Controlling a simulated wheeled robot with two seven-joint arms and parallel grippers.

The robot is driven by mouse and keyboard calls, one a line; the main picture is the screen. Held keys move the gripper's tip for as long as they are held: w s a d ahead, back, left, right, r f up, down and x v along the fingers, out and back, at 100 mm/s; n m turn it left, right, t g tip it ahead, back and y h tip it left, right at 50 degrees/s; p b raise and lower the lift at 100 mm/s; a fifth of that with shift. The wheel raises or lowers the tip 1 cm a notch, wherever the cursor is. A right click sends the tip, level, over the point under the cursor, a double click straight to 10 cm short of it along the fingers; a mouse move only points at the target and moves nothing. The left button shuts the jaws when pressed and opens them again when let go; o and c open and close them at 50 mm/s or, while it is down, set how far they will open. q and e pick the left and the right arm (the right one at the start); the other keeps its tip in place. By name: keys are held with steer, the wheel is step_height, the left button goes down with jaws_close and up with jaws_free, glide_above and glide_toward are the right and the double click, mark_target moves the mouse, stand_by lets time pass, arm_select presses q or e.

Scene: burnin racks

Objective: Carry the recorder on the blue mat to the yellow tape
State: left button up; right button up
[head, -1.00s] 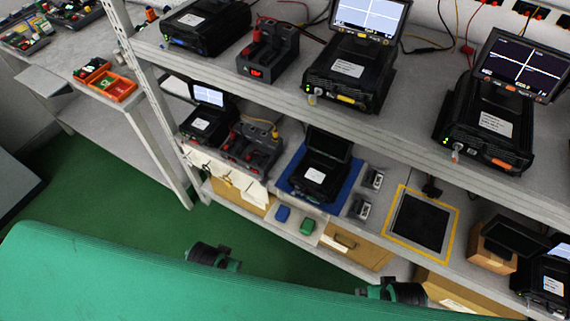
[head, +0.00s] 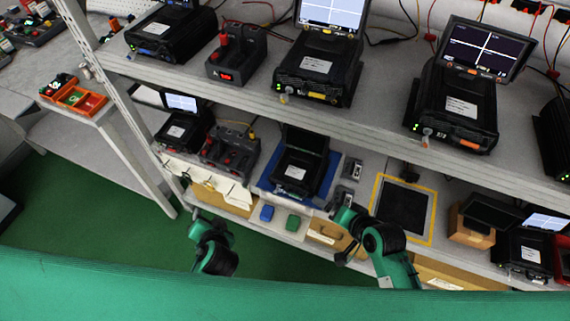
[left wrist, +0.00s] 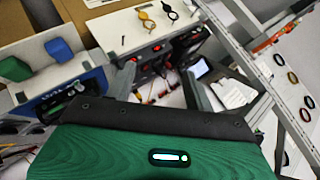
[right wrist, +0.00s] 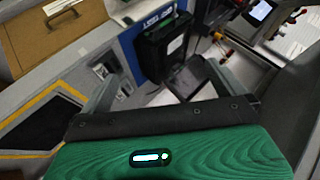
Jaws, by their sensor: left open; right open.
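The black recorder (head: 296,173), its screen lid raised, stands on the blue mat (head: 267,182) on the lower shelf. It also shows in the right wrist view (right wrist: 178,40). The yellow tape (head: 376,188) outlines a rectangle around a dark area, right of the mat; part shows in the right wrist view (right wrist: 40,97). My left gripper (head: 212,228) is open and empty, in front of the shelf, left of the mat. My right gripper (head: 345,236) is open and empty, in front of the shelf between mat and tape. Neither touches the recorder.
Two small grey devices (head: 347,197) lie between mat and tape. Blue (head: 267,213) and green (head: 293,222) blocks sit on a lower ledge. A grey red-knobbed unit (head: 228,152) stands left of the mat. The upper shelf (head: 250,95) overhangs. A cardboard box (head: 468,228) stands right of the tape.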

arm_select(q)
steer(key=w+d+f+m+t+h, duration=0.25)
steer(key=w+d+m+t, duration=0.2)
steer(key=d+m, duration=0.4)
steer(key=m+h, duration=0.6)
glide_toward(296, 187)
steer(key=s, duration=0.5)
steer(key=shift+s+a+r+t+y, duration=0.15)
steer(key=shift+r+t+y, duration=0.1)
steer(key=shift+r, duration=0.3)
arm_select(e)
steer(key=w+a+m+t, duration=0.2)
steer(key=w+m, duration=0.3)
steer(key=w, duration=0.2)
steer(key=w+a+f+m+t+y, duration=0.1)
steer(key=w+a+m+t, duration=0.1)
steer(key=w+m, duration=0.3)
steer(key=w+t, duration=0.1)
steer(key=w, duration=0.2)
steer(key=shift+w+m+t, duration=0.15)
steer(key=shift+m+t, duration=0.15)
steer(key=shift+m, duration=0.1)
steer(key=shift+f, duration=0.1)
